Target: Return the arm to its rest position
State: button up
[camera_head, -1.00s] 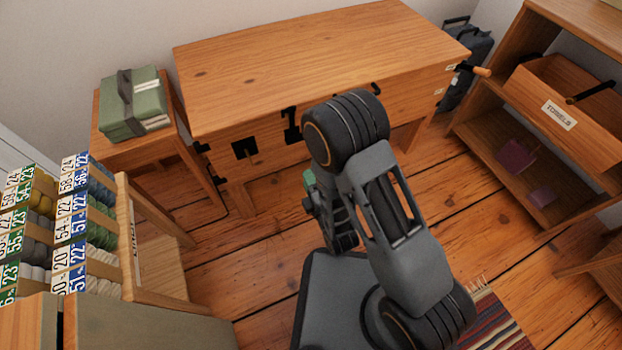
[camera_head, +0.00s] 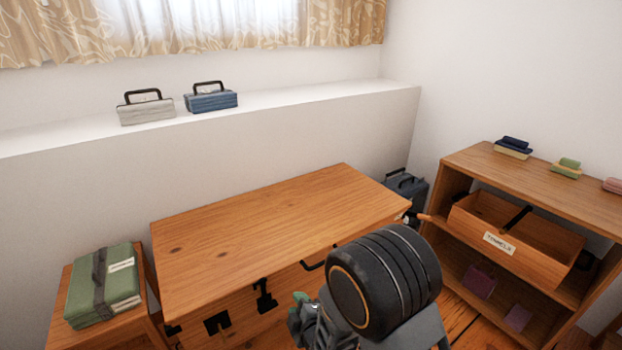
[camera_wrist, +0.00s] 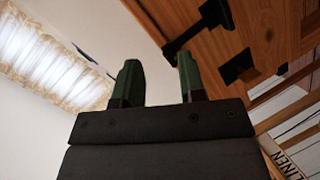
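My gripper shows in the wrist view (camera_wrist: 160,85) with its two green-tipped fingers spread apart and nothing between them. In the head view my gripper (camera_head: 300,312) is partly hidden behind my own arm, low in the picture. It is in front of the wooden chest (camera_head: 270,225), whose front has black metal fittings. In the wrist view the chest's front (camera_wrist: 215,45) fills the upper right, and the gripper appears apart from it, though the gap is hard to judge.
A green strapped box (camera_head: 105,285) sits on a small table at the left. A shelf unit (camera_head: 560,185) with an open drawer labelled TOWELS (camera_head: 500,243) stands at the right. A dark suitcase (camera_head: 407,190) is in the corner. Two handled boxes (camera_head: 210,100) stand on the ledge.

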jog(key=s+d+r+m+g+h+p, duration=0.15)
jog(key=d+r+m+p, duration=0.35)
jog(key=r, duration=0.6)
jog(key=s+d+r+m+g+h+p, duration=0.1)
jog(key=d+r+m+g+h+p, duration=0.15)
jog(key=d+r+p, duration=0.5)
jog(key=s+d+r+m+g+h+p, duration=0.15)
jog(key=r+m+p, duration=0.45)
jog(key=r, duration=0.9)
jog(key=s+d+r+m+g+p, duration=0.4)
jog(key=s+r+p, duration=0.3)
jog(key=r, duration=0.4)
jog(key=shift+s+d+r, duration=0.2)
jog(key=shift+s+d, duration=0.7)
jog(key=shift+a, duration=0.1)
